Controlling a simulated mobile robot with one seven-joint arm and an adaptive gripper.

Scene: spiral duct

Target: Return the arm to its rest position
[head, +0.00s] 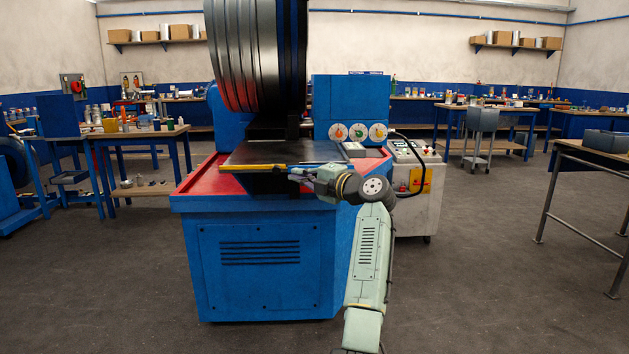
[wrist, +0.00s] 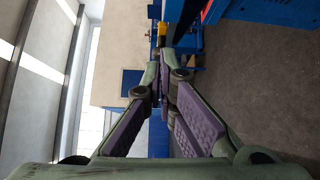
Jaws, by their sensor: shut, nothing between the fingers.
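My arm reaches up from the bottom of the head view and bends left at the front edge of the blue machine (head: 258,265). My gripper (head: 292,173) is at the front of the machine's dark table plate (head: 262,153), pointing left. In the wrist view my gripper (wrist: 163,58) shows its two purple-padded fingers meeting at the tips, shut with nothing held. A yellow-tipped part (wrist: 162,30) shows just past the fingertips. In the head view I cannot tell whether the fingers touch the yellow-edged bar (head: 245,167) in front of the plate.
A large ribbed dark duct (head: 245,50) rises above the machine. A grey control cabinet (head: 418,185) with a cable stands right of it. Workbenches (head: 140,135) line the left and back. A metal-framed table (head: 590,160) stands at right. The floor (head: 480,270) between is clear.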

